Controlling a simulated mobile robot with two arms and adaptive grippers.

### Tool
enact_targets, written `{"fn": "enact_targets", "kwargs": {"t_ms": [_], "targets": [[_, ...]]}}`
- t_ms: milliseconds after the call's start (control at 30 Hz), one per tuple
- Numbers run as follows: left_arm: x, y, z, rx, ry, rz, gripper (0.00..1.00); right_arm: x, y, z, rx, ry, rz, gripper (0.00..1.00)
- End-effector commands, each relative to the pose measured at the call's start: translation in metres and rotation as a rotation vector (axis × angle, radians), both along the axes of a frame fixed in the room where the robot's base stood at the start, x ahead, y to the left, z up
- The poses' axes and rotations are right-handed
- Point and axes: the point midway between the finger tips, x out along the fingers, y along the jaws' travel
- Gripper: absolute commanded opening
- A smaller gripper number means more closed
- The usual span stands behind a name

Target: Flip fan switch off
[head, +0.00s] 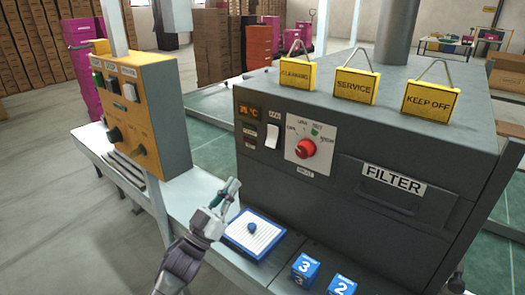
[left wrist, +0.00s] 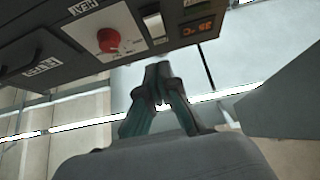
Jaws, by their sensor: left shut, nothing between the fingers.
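The fan switch (head: 271,136) is a white rocker on the front of the dark grey machine (head: 330,225), under a small label and left of the red knob (head: 306,149). Which way it is tipped I cannot tell. My left gripper (head: 235,184) is shut and empty, below and left of the switch and apart from it. In the left wrist view, which looks upside down, the switch (left wrist: 154,24) is above the closed fingertips (left wrist: 158,70), with a gap between.
An orange control box (head: 150,125) with switches and knobs stands at the left. A blue-edged pad (head: 270,244) and blue number cubes (head: 305,270) lie before the machine. Yellow signs (head: 355,85) stand on its top. A FILTER drawer (head: 392,190) is right of the knob.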

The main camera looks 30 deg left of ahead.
Motion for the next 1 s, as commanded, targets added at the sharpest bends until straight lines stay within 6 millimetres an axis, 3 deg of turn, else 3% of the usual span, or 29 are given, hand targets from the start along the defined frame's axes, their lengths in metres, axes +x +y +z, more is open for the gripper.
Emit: {"fn": "enact_targets", "kwargs": {"t_ms": [267,700,1000], "targets": [[0.011,-0.001,0.010,0.001,-0.003,0.000,0.00,0.000,0.000,0.004,0.000,-0.001,0.000,0.40],[0.084,-0.007,0.062,0.001,-0.002,0.001,0.00,0.001,-0.004,0.025,-0.004,-0.001,0.003,0.40],[0.119,-0.010,0.050,0.000,0.001,0.001,0.00,0.001,-0.005,0.025,-0.006,-0.001,0.002,0.40]]}}
